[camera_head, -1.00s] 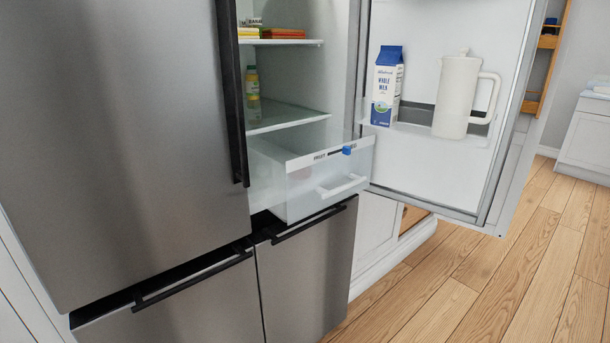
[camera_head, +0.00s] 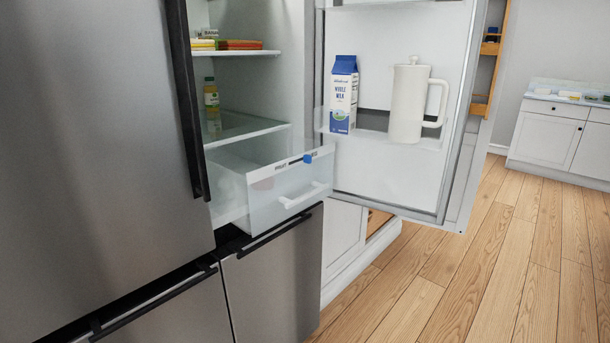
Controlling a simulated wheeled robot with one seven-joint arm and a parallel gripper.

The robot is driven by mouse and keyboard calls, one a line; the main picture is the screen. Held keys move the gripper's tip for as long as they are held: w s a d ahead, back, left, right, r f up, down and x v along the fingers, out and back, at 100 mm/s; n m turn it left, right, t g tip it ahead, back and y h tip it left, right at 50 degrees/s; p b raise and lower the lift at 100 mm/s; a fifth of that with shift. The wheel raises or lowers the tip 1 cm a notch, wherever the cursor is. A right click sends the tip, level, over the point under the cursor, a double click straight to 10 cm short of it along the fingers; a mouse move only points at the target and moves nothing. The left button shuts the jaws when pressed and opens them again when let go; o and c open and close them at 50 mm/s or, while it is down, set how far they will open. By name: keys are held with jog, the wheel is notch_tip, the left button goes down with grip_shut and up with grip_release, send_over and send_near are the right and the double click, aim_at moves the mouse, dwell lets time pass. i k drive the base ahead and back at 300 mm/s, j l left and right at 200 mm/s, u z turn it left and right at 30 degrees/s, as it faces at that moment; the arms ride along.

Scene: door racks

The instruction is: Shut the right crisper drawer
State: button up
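The right crisper drawer (camera_head: 280,195) is a clear, see-through bin at the bottom of the open right fridge compartment. It is pulled out past the shelf above it. Its front has a white bar handle (camera_head: 305,196), a printed label strip and a blue slider (camera_head: 308,158). Something pale and pinkish shows faintly inside it. My gripper is not in view.
The right fridge door (camera_head: 400,190) stands wide open, with a milk carton (camera_head: 343,95) and a white pitcher (camera_head: 408,104) on its shelf. The left door (camera_head: 100,130) is shut. Wooden floor (camera_head: 480,270) is free at right. White cabinets (camera_head: 550,135) stand behind.

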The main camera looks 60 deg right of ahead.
aim_at(256, 168)
jog(key=j+z, duration=0.4)
jog(key=l+z, duration=0.2)
jog(key=z, duration=0.15)
jog(key=l+z, duration=0.3)
jog(key=j, duration=0.1)
